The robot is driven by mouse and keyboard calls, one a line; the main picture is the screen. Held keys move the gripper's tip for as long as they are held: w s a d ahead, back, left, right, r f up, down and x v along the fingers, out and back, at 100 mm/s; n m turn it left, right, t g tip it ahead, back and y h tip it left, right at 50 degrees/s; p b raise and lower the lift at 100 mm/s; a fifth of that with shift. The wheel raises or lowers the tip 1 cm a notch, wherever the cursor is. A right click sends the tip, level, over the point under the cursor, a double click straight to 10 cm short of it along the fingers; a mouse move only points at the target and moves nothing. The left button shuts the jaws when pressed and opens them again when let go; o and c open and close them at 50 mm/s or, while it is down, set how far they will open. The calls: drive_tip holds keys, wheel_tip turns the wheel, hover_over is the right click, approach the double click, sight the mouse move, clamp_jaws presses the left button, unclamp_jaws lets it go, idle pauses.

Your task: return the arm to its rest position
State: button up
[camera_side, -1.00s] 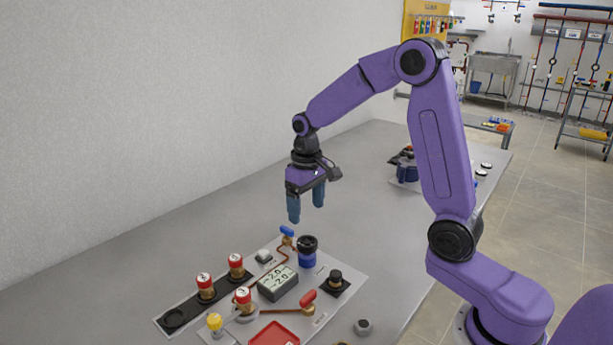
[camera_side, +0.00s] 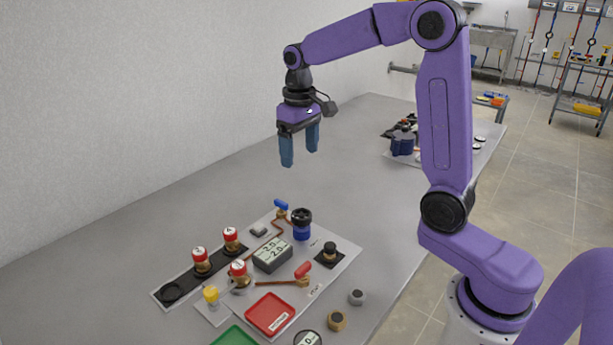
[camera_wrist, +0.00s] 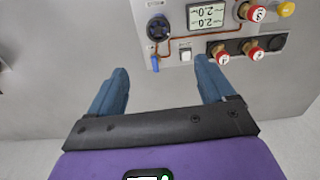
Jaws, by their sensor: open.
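My gripper (camera_side: 300,160) hangs above the grey bench, fingers pointing down, behind the plate exchanger board. Its two blue fingers are apart with nothing between them. In the wrist view my gripper (camera_wrist: 165,85) also shows an empty gap over bare bench. The board (camera_side: 335,262) carries a display (camera_side: 272,254) reading 2.0 on two lines, a black-topped blue knob (camera_side: 302,224), a blue-handled valve (camera_side: 281,206) and a red-handled valve (camera_side: 302,270). Several red-capped brass fittings (camera_side: 201,260) stand on the left and front of it.
A red tray (camera_side: 270,314) and a green tray (camera_side: 235,337) lie at the front. A brass nut (camera_side: 337,320) and a grey nut (camera_side: 357,297) sit beside the board. A second board with dark parts (camera_side: 402,145) is at the back right. The left bench is clear.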

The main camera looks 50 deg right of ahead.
drive_tip(key=s+a+f+n, duration=0.1)
drive_tip(key=s+n, duration=0.3)
drive_tip(key=s, duration=0.6)
drive_tip(key=s+a+f+n, duration=0.2)
drive_tip(key=s+a+n, duration=0.2)
drive_tip(key=s, duration=0.5)
drive_tip(key=s+a+f+n, duration=0.2)
drive_tip(key=s+n, duration=0.2)
drive_tip(key=s, duration=0.6)
drive_tip(key=shift+s+a+f, duration=0.2)
drive_tip(key=shift+s+a, duration=0.05)
drive_tip(key=shift+s, duration=0.1)
idle(0.4)
